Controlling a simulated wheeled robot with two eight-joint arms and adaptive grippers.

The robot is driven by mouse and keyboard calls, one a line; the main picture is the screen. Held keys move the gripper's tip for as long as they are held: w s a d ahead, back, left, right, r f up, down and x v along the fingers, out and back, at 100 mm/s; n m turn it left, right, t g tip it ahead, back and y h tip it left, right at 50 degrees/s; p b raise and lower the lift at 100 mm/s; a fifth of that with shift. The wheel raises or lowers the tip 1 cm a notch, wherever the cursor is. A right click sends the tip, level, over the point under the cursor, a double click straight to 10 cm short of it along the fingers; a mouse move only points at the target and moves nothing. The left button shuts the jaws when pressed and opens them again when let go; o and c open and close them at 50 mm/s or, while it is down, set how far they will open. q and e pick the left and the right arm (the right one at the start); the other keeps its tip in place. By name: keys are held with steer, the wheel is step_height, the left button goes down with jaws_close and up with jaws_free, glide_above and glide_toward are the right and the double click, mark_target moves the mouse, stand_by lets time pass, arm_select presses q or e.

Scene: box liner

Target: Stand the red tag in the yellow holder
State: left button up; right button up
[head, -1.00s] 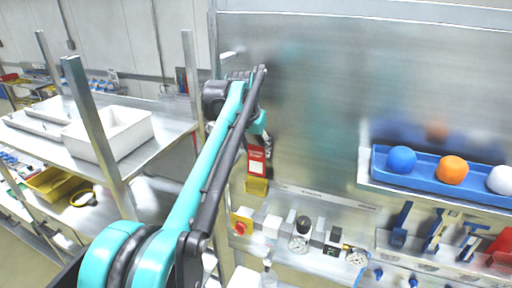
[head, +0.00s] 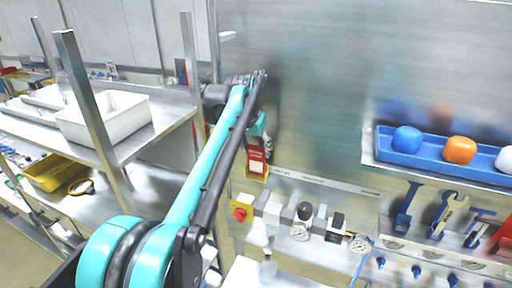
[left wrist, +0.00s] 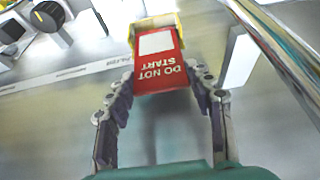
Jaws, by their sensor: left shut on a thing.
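The red tag (head: 257,158), with a white panel and "DO NOT START" lettering, also shows in the left wrist view (left wrist: 160,75). My left gripper (left wrist: 164,88) is shut on its sides near the lettered end; in the head view this gripper (head: 259,142) is partly hidden by my arm. The yellow holder (head: 252,177) is on the metal panel. Its yellow edges frame the tag's lower end, and in the left wrist view the holder (left wrist: 155,22) is around the tag's far end. I cannot tell how deep the tag sits. My right gripper is not in view.
Below the holder is a row of controls with a red knob on a yellow box (head: 240,212) and gauges. A blue tray (head: 440,168) with several coloured balls and hanging tools is at right. A shelf with a white bin (head: 105,120) is at left.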

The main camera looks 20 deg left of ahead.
arm_select(q)
steer(key=o, duration=1.1)
steer(key=shift+c, duration=0.2)
steer(key=v, duration=1.2)
steer(key=s+d+f+t+b, duration=0.1)
steer(key=s+d+f+b, duration=0.3)
steer(key=f, duration=1.5)
steer(key=s+d+f+b, duration=0.4)
steer(key=s+f+b, duration=0.7)
steer(key=f+b, duration=0.5)
steer(key=s+d+f+t+b, duration=0.1)
steer(key=s+d+f+b, duration=0.3)
steer(key=f, duration=2)
steer(key=s+b, duration=0.4)
steer(key=b, duration=0.2)
steer(key=shift+d+m+t, duration=0.2)
steer(key=shift+m+t, duration=0.1)
